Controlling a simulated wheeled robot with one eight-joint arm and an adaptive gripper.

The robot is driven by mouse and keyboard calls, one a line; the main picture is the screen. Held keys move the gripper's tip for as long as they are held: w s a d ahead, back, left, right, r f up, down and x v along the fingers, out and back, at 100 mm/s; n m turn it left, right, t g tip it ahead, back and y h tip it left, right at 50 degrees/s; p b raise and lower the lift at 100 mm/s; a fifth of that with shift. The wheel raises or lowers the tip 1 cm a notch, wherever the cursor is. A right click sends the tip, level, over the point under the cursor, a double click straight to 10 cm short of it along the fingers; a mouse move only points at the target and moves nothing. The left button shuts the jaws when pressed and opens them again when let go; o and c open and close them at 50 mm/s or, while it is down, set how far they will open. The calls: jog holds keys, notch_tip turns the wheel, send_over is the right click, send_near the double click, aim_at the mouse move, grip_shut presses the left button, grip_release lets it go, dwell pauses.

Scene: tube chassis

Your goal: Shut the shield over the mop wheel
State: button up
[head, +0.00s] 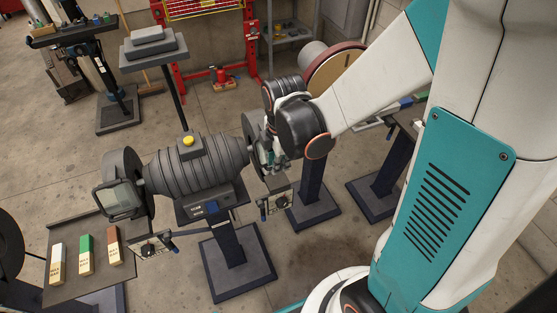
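A grey ribbed bench machine (190,167) stands on a pedestal, with a yellow button on top and a wheel housing at each end. The left housing (121,166) has a framed clear shield (121,198) at its front. The right housing (252,127) is partly covered by my arm. A small framed plate (277,196) shows below it. I cannot tell which end holds the mop wheel; no wheel face shows clearly. My gripper (268,163) points down close beside the right housing. Its fingers are small and partly hidden, so I cannot tell whether they touch anything.
A tray (72,233) at lower left carries white, green and brown bars. A disc machine (335,65) stands behind my arm on the right. A red frame (250,60) and another pedestal stand (152,48) are at the back. Open concrete floor lies between the pedestals.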

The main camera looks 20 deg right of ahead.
notch_tip(320, 180, up, 12)
jog(key=s, duration=0.1)
jog(key=shift+s, duration=0.3)
dwell(0.4)
jog(key=s+f+m+t+b, duration=0.3)
jog(key=s+m+t+b, duration=0.2)
jog(key=m, duration=1.3)
jog(key=shift+s+d+f+t+b, duration=0.15)
jog(key=shift+s+f+t+b, duration=0.2)
jog(key=shift+s+b, duration=1.15)
jog(key=shift+w+b, duration=0.4)
